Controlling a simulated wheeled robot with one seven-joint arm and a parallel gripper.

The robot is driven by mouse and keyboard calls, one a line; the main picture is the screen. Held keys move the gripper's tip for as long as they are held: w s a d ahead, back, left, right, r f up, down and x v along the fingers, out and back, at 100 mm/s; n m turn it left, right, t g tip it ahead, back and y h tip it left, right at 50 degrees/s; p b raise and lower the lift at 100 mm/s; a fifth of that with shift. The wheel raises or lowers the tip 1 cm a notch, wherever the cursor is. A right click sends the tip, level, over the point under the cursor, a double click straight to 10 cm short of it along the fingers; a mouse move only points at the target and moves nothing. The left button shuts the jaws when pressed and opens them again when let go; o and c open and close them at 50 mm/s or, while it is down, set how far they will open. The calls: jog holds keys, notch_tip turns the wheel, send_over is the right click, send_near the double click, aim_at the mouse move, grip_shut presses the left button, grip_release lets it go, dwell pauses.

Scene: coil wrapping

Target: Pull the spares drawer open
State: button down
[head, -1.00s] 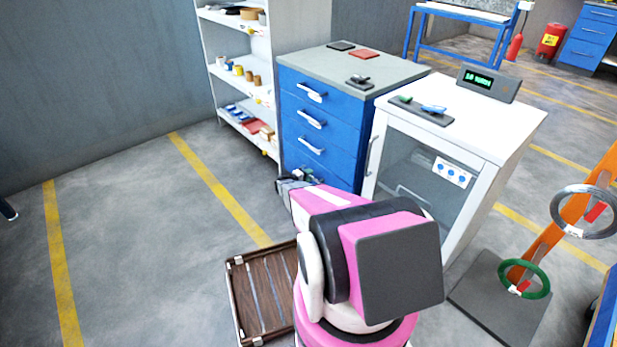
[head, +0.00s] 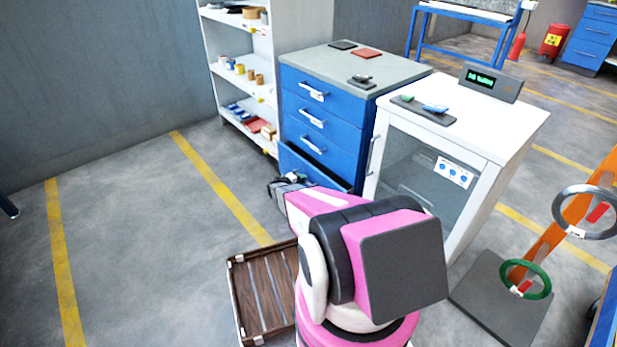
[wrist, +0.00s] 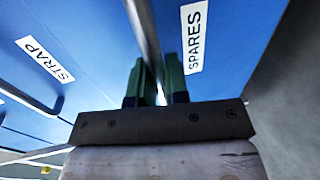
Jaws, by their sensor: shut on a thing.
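The blue drawer cabinet (head: 335,110) shows in the head view, and its lowest drawer, the spares drawer (head: 288,160), stands partly out. In the wrist view the drawer front bears the label SPARES (wrist: 195,38). A pale bar handle (wrist: 142,25) runs down between my gripper's dark green fingers (wrist: 157,78). The gripper is shut on this handle. In the head view my gripper (head: 292,180) is low at the drawer front, and my arm hides part of the drawer.
A white cabinet with a glass door (head: 430,165) stands close on the right. A brown slatted tray (head: 265,290) lies on the floor nearer to me. White shelves (head: 240,85) stand behind on the left. The floor on the left is clear.

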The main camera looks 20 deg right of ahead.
jog(key=f+v, duration=0.2)
jog(key=v, duration=1.1)
jog(key=a+f+v, duration=0.1)
jog(key=f+v, duration=0.2)
jog(key=v, duration=0.9)
jog(key=shift+s+a, duration=0.25)
jog(key=shift+a, duration=0.1)
jog(key=c, duration=1.1)
grip_release()
jog(key=shift+c, duration=0.2)
jog(key=v, duration=1)
jog(key=shift+a, duration=0.3)
jog(key=shift+s+r, duration=0.1)
jog(key=shift+r, duration=0.05)
jog(key=s+d+r+m+g+y, duration=0.2)
jog(key=s+d+r+g+y, duration=0.3)
jog(key=s+d+r, duration=0.5)
jog(key=s+d+r+m+y, duration=0.1)
jog(key=s+d+r+y, duration=0.2)
jog(key=r, duration=0.6)
jog(key=s+d+r+m+y, duration=0.1)
jog(key=s+d+r+y, duration=0.2)
jog(key=s+r+y, duration=0.3)
notch_tip(320, 180, up, 3)
jog(key=shift+s+r+y, duration=0.1)
jog(key=shift+s+y, duration=0.15)
jog(key=shift+y, duration=0.15)
